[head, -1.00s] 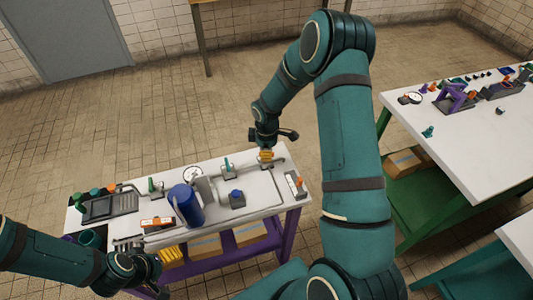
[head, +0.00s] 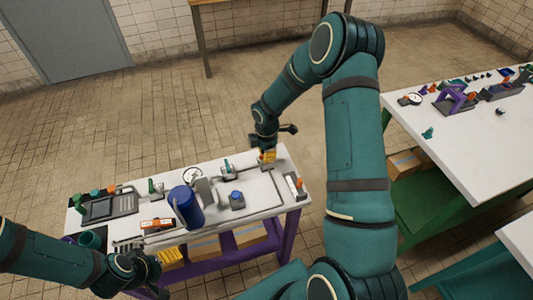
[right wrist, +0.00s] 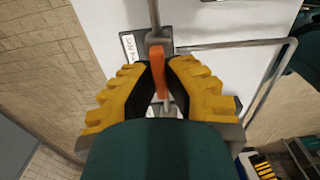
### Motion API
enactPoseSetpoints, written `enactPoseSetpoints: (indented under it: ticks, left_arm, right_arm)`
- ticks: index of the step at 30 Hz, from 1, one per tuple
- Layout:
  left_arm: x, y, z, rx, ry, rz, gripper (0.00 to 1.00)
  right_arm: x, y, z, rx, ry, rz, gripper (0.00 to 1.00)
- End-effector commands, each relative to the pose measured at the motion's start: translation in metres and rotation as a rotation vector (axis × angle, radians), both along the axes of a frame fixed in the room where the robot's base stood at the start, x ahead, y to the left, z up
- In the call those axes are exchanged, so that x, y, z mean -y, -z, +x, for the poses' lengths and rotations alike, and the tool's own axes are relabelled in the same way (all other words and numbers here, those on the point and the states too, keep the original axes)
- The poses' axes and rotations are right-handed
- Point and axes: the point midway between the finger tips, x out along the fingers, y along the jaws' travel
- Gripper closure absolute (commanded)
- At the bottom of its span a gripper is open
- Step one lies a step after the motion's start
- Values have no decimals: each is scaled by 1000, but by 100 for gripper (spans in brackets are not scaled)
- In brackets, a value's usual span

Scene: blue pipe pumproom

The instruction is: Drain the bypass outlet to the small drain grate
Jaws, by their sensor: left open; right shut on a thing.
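In the right wrist view, my right gripper (right wrist: 158,85) has its yellow fingers on both sides of an orange valve lever (right wrist: 158,72), shut on it. The lever sits on a grey valve body (right wrist: 158,38) in a thin grey pipe line, with a white label (right wrist: 129,46) beside it, too small to read. In the head view, this gripper (head: 267,156) is at the back right of the white bench. My left gripper (head: 150,270) is open and low at the bench's front left edge. A dark slotted tray (head: 112,206), possibly the drain grate, lies at the bench's left end.
A blue cylinder (head: 186,207) stands mid-bench, with a gauge (head: 192,174) behind it. A blue-topped fitting (head: 237,200) is to its right. A second white table (head: 455,130) with tools stands at the right.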

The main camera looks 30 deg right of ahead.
Motion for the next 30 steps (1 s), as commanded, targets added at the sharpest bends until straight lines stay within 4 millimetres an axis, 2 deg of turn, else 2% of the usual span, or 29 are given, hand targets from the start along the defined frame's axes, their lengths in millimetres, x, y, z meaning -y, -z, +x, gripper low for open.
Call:
enactPoseSetpoints:
  ticks: [5,6,8,9,20,23,30]
  left_arm:
    - [0,0,0,0,0,0,25]
    - [0,0,0,0,0,0,25]
    - [0,0,0,0,0,0,25]
    - [0,0,0,0,0,0,25]
    - [0,0,0,0,0,0,25]
    - [0,0,0,0,0,0,25]
    - [0,0,0,0,0,0,25]
  right_arm:
    - [0,2,-2,-6,-2,0,100]
    - [0,2,-2,-6,-1,0,84]
    - [0,2,-2,-5,-1,1,63]
    - [0,2,-2,-5,-1,1,59]
    - [0,-4,0,1,1,0,59]
    - [0,-16,0,2,1,0,59]
    - [0,-64,0,3,1,-1,59]
